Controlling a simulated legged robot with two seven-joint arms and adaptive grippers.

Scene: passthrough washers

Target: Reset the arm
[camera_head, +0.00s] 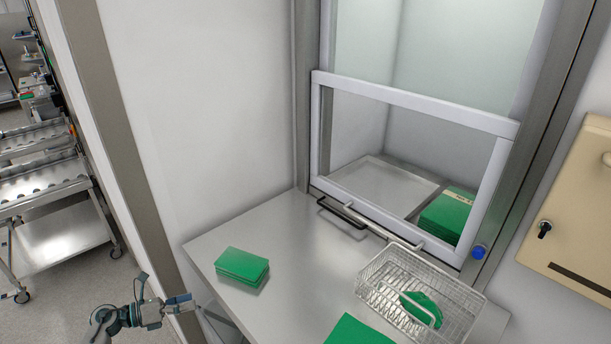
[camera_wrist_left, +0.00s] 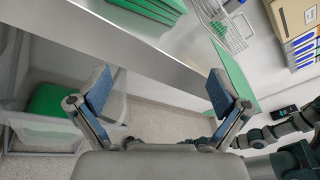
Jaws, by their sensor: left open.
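My left gripper (camera_head: 163,291) shows at the lower left of the head view, beside the left edge of the steel table (camera_head: 290,228). In the left wrist view its two blue-padded fingers (camera_wrist_left: 158,90) are spread wide with nothing between them. The table's edge lies beyond the fingertips, and the gripper is apart from the table and the things on it. My right gripper does not show in the head view. Dark jointed parts of my own body show at the lower right of the wrist view, with no clear fingers.
A green stack (camera_head: 242,264), a wire basket (camera_head: 455,300) holding a green item (camera_head: 420,309), and another green piece (camera_head: 358,331) lie on the table. Behind is a framed hatch window (camera_head: 415,107) with a green stack (camera_head: 446,214) inside. A steel cart (camera_head: 60,236) stands left.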

